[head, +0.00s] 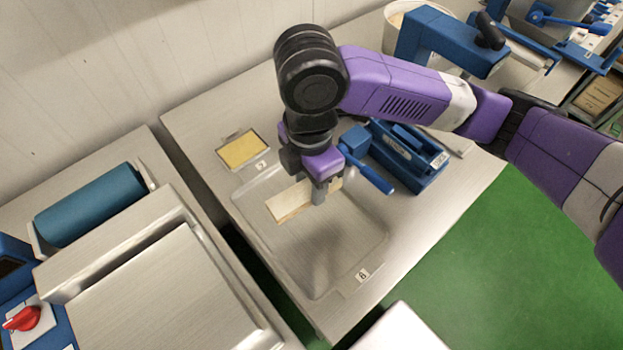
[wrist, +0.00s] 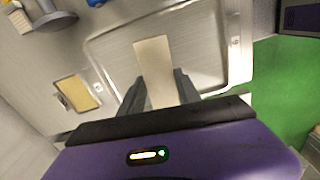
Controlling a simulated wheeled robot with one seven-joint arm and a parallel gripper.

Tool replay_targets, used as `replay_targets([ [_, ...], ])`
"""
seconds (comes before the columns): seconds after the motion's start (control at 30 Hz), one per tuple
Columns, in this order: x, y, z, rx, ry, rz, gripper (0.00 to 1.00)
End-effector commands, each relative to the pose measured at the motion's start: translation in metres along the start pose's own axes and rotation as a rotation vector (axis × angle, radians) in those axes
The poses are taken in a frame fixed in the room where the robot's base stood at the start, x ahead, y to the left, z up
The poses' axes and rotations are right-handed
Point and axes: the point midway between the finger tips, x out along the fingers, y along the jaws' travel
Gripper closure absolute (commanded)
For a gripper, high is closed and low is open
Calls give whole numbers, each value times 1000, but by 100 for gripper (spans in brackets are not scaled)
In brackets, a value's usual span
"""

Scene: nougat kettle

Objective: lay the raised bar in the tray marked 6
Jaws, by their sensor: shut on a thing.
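A pale, flat, cream-coloured bar (head: 289,202) is held between the fingers of my gripper (head: 320,190). In the wrist view the bar (wrist: 153,62) sticks out beyond the two fingers (wrist: 160,90). It appears over the wide, shallow metal tray (head: 312,295); the height of the gap under it is hard to judge. A small label (head: 363,276) on the tray's front rim looks like 8 or 6; I cannot tell for sure. The tray's rim (wrist: 222,30) also shows in the wrist view. The tray floor that shows is bare.
A small tray with a yellow slab (head: 242,149) stands behind, by a label like 2. A blue device with a lever (head: 405,155) stands close to the right of my gripper. A machine with a teal roller (head: 90,205) is at left, across a gap.

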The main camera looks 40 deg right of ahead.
Motion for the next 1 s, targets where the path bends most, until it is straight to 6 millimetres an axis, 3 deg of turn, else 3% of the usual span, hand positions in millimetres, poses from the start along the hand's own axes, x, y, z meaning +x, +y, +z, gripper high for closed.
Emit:
replay_targets([
  [0.37,7,1,1,-104,0,-1,100],
  [1.0,71,1,0,-102,2,-2,100],
])
